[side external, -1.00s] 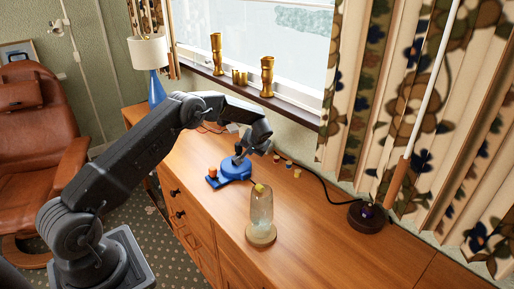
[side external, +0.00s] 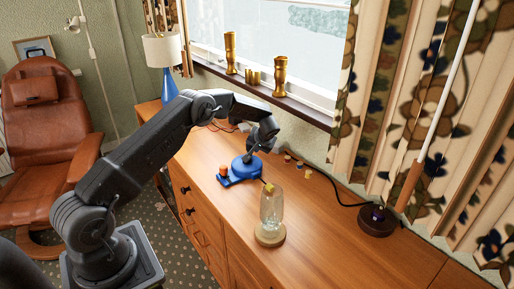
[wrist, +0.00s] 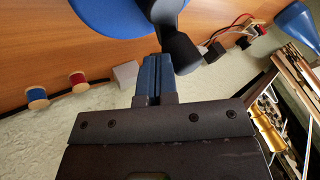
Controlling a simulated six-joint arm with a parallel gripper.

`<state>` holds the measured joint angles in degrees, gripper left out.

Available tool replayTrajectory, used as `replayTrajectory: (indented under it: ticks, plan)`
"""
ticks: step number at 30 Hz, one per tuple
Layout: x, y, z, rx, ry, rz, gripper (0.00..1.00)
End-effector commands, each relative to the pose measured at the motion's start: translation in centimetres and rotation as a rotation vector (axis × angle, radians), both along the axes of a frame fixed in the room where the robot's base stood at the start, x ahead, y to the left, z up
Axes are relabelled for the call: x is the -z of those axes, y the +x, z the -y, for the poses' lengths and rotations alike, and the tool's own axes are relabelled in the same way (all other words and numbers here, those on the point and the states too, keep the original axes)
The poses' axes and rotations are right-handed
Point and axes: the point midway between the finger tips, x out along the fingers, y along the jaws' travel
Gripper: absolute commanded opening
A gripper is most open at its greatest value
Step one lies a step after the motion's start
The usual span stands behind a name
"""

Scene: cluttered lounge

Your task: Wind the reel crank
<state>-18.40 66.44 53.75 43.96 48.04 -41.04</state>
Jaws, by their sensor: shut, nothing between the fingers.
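The blue reel (side external: 246,168) sits on the wooden sideboard, with an orange piece at the left end of its base. In the wrist view the round blue reel body (wrist: 110,14) is cut off by the top edge. Its dark crank (wrist: 176,45) crosses the top middle and ends in a wide knob. My gripper (wrist: 153,60) is shut and empty, its two blue-grey fingers together just left of the crank knob. Whether they touch it I cannot tell. In the side view my gripper (side external: 249,153) is low over the reel and partly hides the crank.
A glass bell jar (side external: 271,210) stands in front and right of the reel. Several small spools (side external: 298,164) lie right of it near the wall. A dark round base (side external: 376,219) with a cable is farther right. A blue lamp (side external: 169,84) stands behind left.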

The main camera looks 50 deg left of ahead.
Motion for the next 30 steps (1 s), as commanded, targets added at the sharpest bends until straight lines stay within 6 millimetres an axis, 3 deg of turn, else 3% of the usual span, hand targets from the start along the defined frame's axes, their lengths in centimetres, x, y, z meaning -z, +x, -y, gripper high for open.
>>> replayTrajectory:
  ticks: [30]
  plan:
    - [0.0, 0.0, -1.8, -0.069, 0.001, 0.0, 0.0]
